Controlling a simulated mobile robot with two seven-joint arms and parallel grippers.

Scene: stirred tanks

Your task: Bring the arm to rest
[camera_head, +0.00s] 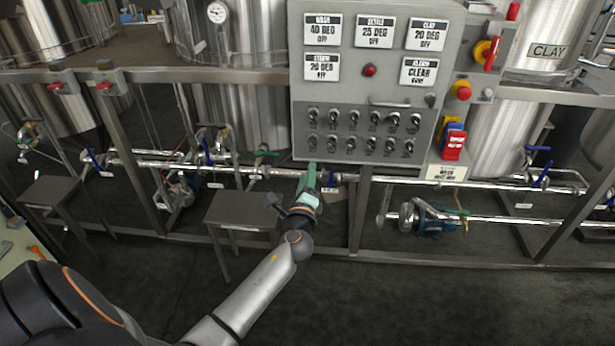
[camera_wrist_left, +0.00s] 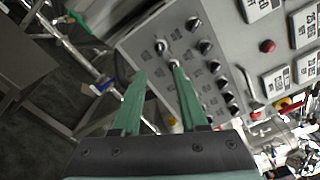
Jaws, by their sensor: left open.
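My left arm reaches in from the lower left in the head view. Its gripper (camera_head: 310,176) has green fingers and is just below the lower left edge of the grey control panel (camera_head: 457,60). In the left wrist view the two green fingers (camera_wrist_left: 157,82) are spread apart with nothing between them. Behind the fingertips are the panel's rows of black knobs (camera_wrist_left: 204,47). I cannot tell how far the tips are from the panel face. My right gripper is not in view.
Steel tanks (camera_head: 258,110) stand behind a metal frame. Pipes with valves run below, with a pump (camera_head: 432,219) at right. Small grey tables (camera_head: 240,208) stand left of the gripper. A red emergency button (camera_head: 463,91) is on the panel's right side. The dark floor in front (camera_head: 420,305) is clear.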

